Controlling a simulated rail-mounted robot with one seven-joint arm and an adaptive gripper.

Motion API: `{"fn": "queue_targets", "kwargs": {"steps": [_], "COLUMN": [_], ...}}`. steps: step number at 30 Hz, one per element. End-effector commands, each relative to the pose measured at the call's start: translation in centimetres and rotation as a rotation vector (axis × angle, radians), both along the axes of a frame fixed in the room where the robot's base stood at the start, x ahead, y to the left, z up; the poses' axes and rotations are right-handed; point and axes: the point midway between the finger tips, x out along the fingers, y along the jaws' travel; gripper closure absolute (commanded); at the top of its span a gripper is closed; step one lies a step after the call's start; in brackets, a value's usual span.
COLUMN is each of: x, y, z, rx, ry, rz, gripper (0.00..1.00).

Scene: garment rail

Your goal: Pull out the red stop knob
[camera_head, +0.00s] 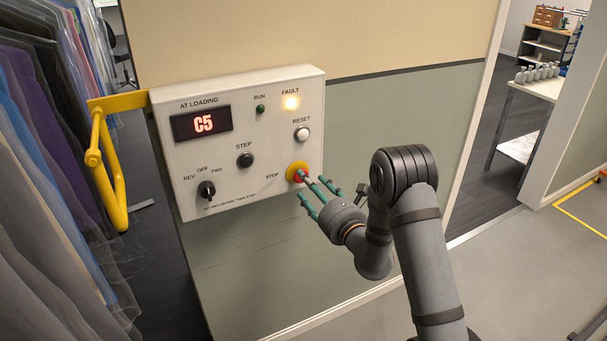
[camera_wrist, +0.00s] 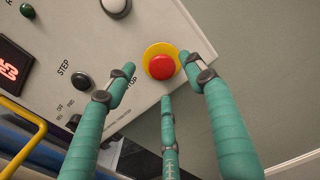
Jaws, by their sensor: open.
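The red stop knob (camera_wrist: 162,67) sits on a yellow round plate (camera_wrist: 151,52) at the lower right of a white control panel (camera_head: 240,140). In the head view the knob (camera_head: 299,175) is partly covered by a finger of my gripper. My gripper (camera_head: 319,193) has teal fingers and is open and empty. In the wrist view the fingers (camera_wrist: 165,90) are spread, with tips left of, right of and below the knob. I cannot tell whether any fingertip touches the knob or panel.
The panel has a lit display (camera_head: 202,123), a glowing fault lamp (camera_head: 291,103), a reset button (camera_head: 301,134), a step button (camera_head: 245,160) and a rotary switch (camera_head: 206,190). A yellow bar (camera_head: 113,180) juts out at left beside hanging garments (camera_head: 45,150).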

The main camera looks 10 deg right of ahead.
Motion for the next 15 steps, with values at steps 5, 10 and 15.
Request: {"fn": "queue_targets", "kwargs": {"steps": [5, 10, 15], "x": [2.7, 4.0, 4.3], "y": [0.8, 1.1, 1.2], "z": [0.3, 0.1, 0.0], "rx": [0.000, 0.001, 0.000], "ry": [0.000, 0.001, 0.000], "rz": [0.000, 0.000, 0.000], "gripper": [0.46, 0.46, 0.46]}}
